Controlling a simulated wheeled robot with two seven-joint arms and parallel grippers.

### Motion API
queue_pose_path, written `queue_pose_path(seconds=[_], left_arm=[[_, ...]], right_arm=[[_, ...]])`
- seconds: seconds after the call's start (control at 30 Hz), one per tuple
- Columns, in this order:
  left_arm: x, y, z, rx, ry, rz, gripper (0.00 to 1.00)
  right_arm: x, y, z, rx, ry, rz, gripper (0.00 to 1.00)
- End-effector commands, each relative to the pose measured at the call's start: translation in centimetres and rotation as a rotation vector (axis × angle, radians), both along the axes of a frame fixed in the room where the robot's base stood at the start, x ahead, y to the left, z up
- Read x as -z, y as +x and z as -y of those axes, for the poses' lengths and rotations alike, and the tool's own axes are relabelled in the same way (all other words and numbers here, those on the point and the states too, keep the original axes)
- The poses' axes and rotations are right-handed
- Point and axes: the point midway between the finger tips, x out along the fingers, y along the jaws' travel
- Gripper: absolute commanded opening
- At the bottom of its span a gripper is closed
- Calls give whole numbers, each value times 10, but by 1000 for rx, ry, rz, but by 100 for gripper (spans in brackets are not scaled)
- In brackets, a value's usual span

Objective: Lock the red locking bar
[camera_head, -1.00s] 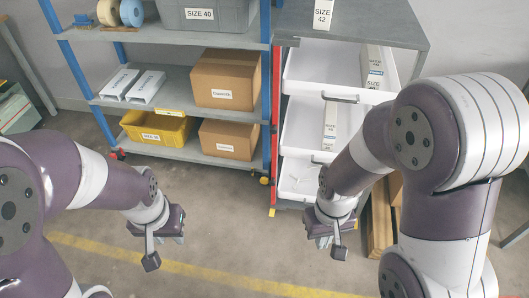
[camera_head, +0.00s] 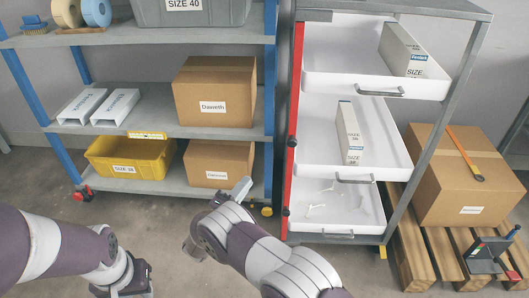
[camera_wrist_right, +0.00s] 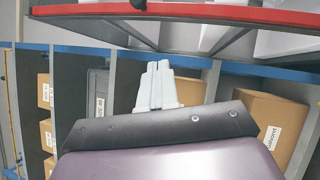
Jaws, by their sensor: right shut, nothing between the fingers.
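The red locking bar (camera_head: 296,95) stands upright along the left front edge of the drawer cabinet (camera_head: 440,10). It also runs across the top of the right wrist view (camera_wrist_right: 230,14). My right gripper (camera_wrist_right: 157,72) has its grey fingers together and empty, pointing toward the bar with a gap between.
White drawers (camera_head: 345,85) stand pulled out, with shoe boxes in the upper two. A blue-post shelf (camera_head: 150,50) with cartons and a yellow bin (camera_head: 125,170) stands left of the bar. A pallet (camera_head: 415,250) with a carton (camera_head: 465,185) is at right.

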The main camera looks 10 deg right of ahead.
Motion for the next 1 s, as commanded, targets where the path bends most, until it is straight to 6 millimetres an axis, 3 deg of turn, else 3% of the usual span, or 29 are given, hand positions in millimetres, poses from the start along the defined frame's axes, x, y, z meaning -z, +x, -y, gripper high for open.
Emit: queue_pose_path(seconds=[0.13,0.57,1.0], left_arm=[[0,0,0,0,0,-1,34],[2,0,0,0,0,-1,34],[20,0,0,0,0,-1,34]], right_arm=[[-12,-9,3,82,-140,-63,0],[-13,-5,7,88,-154,-81,0],[-38,49,70,88,-152,-80,0]])
